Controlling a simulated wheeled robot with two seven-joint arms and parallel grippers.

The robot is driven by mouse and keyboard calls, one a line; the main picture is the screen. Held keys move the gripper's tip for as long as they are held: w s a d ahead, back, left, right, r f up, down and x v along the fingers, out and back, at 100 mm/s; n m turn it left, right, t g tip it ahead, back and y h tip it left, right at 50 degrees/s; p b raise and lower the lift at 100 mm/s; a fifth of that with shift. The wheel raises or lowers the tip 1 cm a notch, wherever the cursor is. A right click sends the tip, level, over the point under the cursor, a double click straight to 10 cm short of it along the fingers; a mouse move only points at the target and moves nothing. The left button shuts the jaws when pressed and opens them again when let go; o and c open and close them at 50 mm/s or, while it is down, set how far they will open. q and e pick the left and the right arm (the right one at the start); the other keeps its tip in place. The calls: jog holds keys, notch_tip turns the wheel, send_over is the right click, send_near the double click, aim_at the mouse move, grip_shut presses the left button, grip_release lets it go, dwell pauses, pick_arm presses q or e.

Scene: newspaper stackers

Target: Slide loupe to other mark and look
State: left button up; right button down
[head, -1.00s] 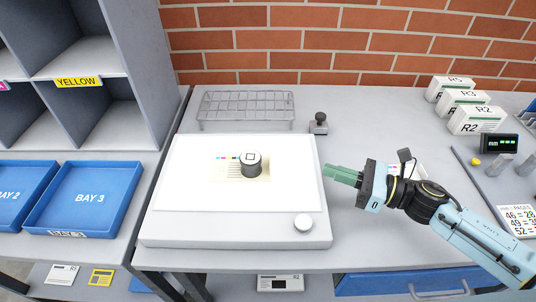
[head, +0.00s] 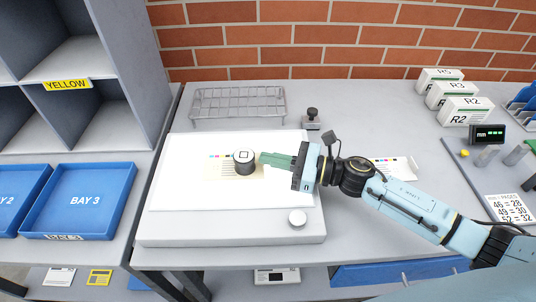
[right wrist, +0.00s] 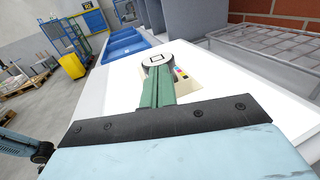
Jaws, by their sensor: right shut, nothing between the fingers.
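The loupe (head: 244,162), a short dark cylinder with a white top bearing a black square, stands upright on a printed sheet (head: 216,172) with colour patches. The sheet lies on the white light table (head: 185,193). My right gripper (head: 263,158) is shut and empty, its green fingertips close to the right side of the loupe; whether they touch it I cannot tell. In the right wrist view the loupe (right wrist: 156,58) is just beyond the shut fingers (right wrist: 158,80), with colour patches (right wrist: 180,73) to its right. The print under the loupe is hidden.
A wire rack (head: 238,103) and a small dark-knobbed stamp-like object (head: 312,118) stand behind the light table. Blue bay trays (head: 80,200) lie left. Another printed sheet (head: 396,167) lies right, partly behind my arm.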

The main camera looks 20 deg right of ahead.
aim_at(244, 161)
jog(key=shift+w+a, duration=0.3)
jog(key=shift+a, duration=0.15)
jog(key=shift+b+x, duration=0.45)
jog(key=shift+x, duration=0.4)
jog(key=shift+d, duration=0.1)
